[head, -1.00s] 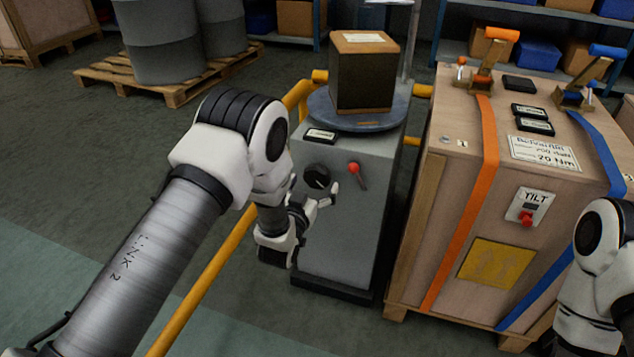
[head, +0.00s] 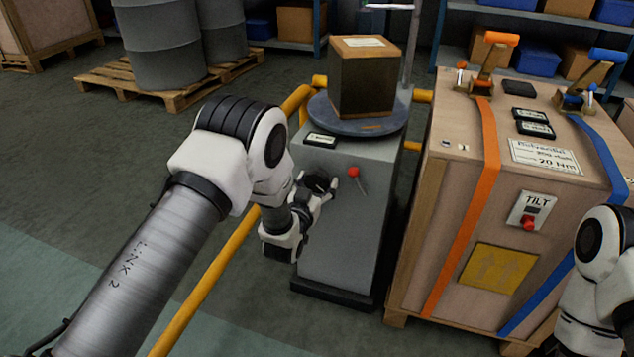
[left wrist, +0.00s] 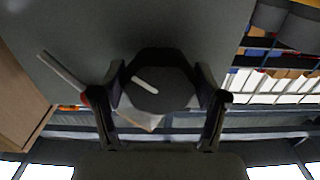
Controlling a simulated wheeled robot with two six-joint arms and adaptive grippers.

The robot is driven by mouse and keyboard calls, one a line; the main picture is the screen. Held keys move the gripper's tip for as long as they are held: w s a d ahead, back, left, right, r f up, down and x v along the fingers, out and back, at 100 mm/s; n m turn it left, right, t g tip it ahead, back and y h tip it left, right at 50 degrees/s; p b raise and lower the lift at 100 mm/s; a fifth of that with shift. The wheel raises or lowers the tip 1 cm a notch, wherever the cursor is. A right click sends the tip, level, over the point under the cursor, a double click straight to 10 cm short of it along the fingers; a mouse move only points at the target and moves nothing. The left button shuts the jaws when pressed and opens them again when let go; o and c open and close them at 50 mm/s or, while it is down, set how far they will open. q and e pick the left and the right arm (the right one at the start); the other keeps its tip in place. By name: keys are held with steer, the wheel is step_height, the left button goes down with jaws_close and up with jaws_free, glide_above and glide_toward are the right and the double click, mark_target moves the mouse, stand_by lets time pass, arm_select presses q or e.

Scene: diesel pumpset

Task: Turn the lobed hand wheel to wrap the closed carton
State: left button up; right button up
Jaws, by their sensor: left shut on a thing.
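The closed brown carton (head: 362,85) stands upright on a round blue-grey turntable (head: 345,124) on top of a grey machine cabinet (head: 345,235). The dark lobed hand wheel (head: 317,182) is on the cabinet's front and is partly covered by my left gripper (head: 322,193). In the left wrist view the black wheel (left wrist: 172,92), with a white pointer mark, sits between the two fingers of my left gripper (left wrist: 158,98), which is shut on it. My right gripper is out of view; only part of my right arm shows at the lower right.
A red-knobbed lever (head: 354,173) is just right of the wheel. A yellow rail (head: 215,270) runs behind my left arm. A strapped wooden crate (head: 425,250) stands close on the right. Drums stand on a pallet (head: 180,92) at the back left.

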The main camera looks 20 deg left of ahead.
arm_select(q)
steer(key=shift+r, duration=0.1)
steer(key=m+p, duration=0.1)
steer(key=m, duration=0.1)
steer(key=shift+r+m, duration=0.1)
steer(key=shift+m, duration=0.3)
steer(key=m+p, duration=0.1)
steer(key=m, duration=0.2)
steer(key=shift+a+m, duration=0.1)
steer(key=shift+m, duration=0.2)
steer(key=m+p, duration=0.1)
steer(key=m, duration=0.2)
steer(key=shift+m, duration=0.3)
steer(key=shift+m+p, duration=0.45)
steer(key=shift+m, duration=0.95)
steer(key=o, duration=1.2)
steer(key=shift+c, duration=0.2)
